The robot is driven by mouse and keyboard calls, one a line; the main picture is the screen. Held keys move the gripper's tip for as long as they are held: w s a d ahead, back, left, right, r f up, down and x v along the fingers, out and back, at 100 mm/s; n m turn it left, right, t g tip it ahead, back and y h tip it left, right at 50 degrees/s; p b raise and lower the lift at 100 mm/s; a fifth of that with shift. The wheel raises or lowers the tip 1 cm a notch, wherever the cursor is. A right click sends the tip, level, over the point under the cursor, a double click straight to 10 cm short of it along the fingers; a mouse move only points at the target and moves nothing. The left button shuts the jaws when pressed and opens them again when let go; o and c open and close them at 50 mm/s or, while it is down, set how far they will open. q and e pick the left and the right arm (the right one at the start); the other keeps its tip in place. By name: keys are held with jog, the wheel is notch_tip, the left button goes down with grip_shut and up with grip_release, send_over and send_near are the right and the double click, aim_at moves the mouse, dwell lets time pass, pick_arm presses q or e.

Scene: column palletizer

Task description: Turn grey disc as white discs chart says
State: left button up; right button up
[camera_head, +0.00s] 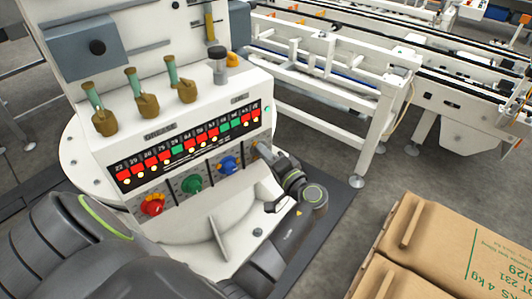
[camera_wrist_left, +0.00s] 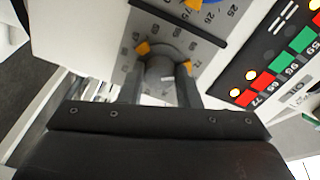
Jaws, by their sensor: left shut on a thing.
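The grey disc (camera_wrist_left: 160,72) is a round knob on the machine's sloped panel, with orange marks at its edge and a printed number scale around it. My left gripper (camera_head: 265,152) reaches the right end of the knob row. In the left wrist view its fingers (camera_wrist_left: 160,92) straddle the grey disc and are shut on it. My right gripper is out of view.
A red knob (camera_head: 152,205), a green knob (camera_head: 191,184) and a blue knob (camera_head: 228,164) sit left of the grey one. Levers (camera_head: 137,90) stand above the chart. A white rib (camera_head: 218,232) juts out below. Brown sacks (camera_head: 425,240) lie at right.

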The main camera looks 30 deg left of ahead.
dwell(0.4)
pick_arm(q)
jog(key=o, duration=1)
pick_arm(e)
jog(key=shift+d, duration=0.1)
